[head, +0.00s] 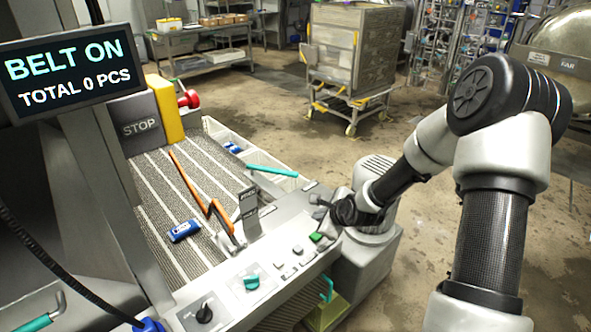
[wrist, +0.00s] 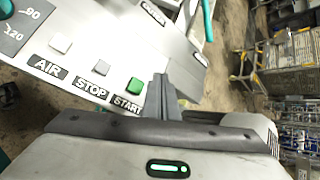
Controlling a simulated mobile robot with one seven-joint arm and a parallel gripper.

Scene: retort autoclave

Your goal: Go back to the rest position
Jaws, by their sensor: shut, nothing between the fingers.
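My gripper (head: 322,215) is at the right end of the control panel (head: 262,272) in the head view, close to the green START button (head: 316,237). In the wrist view my gripper's fingers (wrist: 162,92) are together, with nothing between them. They point past the right side of the green START button (wrist: 136,86). I cannot tell whether the fingertips touch the panel. My arm (head: 410,165) reaches in from the right side of the head view.
A display (head: 70,72) reads BELT ON, TOTAL 0 PCS. A ribbed belt (head: 160,200) carries a blue item (head: 184,230) near an orange bar (head: 186,180). A red button (head: 188,98) stands beyond. A wheeled rack (head: 350,55) stands behind; the floor (head: 270,110) between is clear.

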